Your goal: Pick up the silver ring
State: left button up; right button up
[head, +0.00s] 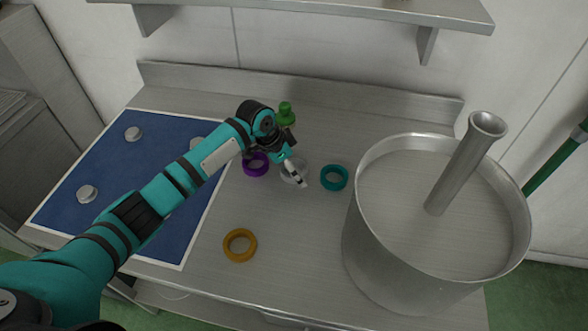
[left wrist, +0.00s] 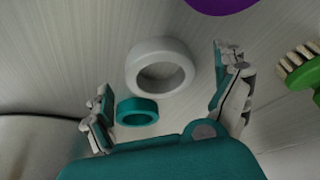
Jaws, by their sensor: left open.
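The silver ring (head: 302,164) lies flat on the steel worktop, partly hidden by my left gripper (head: 296,178) in the head view. It shows whole in the left wrist view (left wrist: 139,68), a pale thick band with an open hole. My left gripper is open and empty, with its fingers (left wrist: 165,86) spread to either side of the ring in that view. I cannot tell the exact height of the fingertips above the worktop. My right gripper is not in view.
A teal ring (head: 334,188) lies right of the silver ring, a purple ring (head: 255,173) to its left. An orange ring (head: 240,257) lies nearer the front. A green brush (head: 286,116) is behind. A large metal vat (head: 400,265) stands right; a blue mat (head: 112,190) lies left.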

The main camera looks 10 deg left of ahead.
pick_arm(q)
jog(key=c, duration=1.3)
jog(key=shift+c, duration=0.6)
jog(key=shift+r, duration=0.1)
